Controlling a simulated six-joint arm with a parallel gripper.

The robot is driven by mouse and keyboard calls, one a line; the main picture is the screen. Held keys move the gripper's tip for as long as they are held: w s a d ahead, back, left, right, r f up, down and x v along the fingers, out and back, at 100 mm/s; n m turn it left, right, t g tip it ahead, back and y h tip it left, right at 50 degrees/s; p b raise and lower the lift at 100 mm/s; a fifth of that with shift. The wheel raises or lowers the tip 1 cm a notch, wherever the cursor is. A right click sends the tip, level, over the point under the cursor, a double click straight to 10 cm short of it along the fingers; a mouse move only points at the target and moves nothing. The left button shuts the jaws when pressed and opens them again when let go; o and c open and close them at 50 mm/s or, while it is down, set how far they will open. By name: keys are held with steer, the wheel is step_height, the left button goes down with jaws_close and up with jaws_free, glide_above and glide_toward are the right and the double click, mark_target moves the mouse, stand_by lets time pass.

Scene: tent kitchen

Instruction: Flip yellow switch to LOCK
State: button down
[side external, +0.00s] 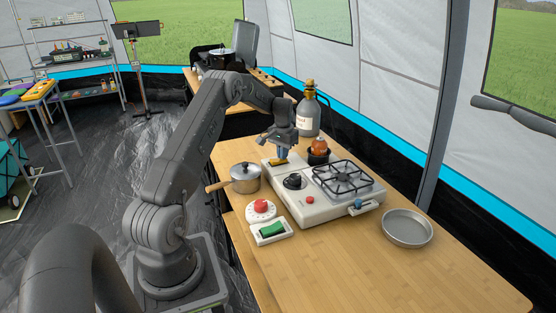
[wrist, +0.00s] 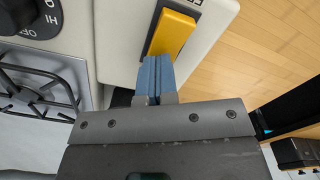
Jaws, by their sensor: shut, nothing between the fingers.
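The yellow switch (wrist: 172,33) is a rocker in a dark frame on the white stove body (wrist: 120,45), in the wrist view. It also shows as a small yellow patch in the side external view (side external: 278,162), at the stove's back left corner. My gripper (wrist: 154,62) has its blue fingers together, with nothing between them. The fingertips are right at the lower end of the rocker in the wrist view. Whether they touch it I cannot tell. The LOCK lettering is not legible here.
A black knob (side external: 292,182) and a burner grate (side external: 343,178) are on the stove. A lidded pot (side external: 245,177) stands left, a red button (side external: 260,206) and green switch (side external: 272,230) in front. A bottle (side external: 307,117) stands behind. A round pan (side external: 407,228) lies right.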

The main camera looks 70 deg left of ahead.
steer(key=shift+f, duration=0.1)
steer(key=shift+r, duration=3.5)
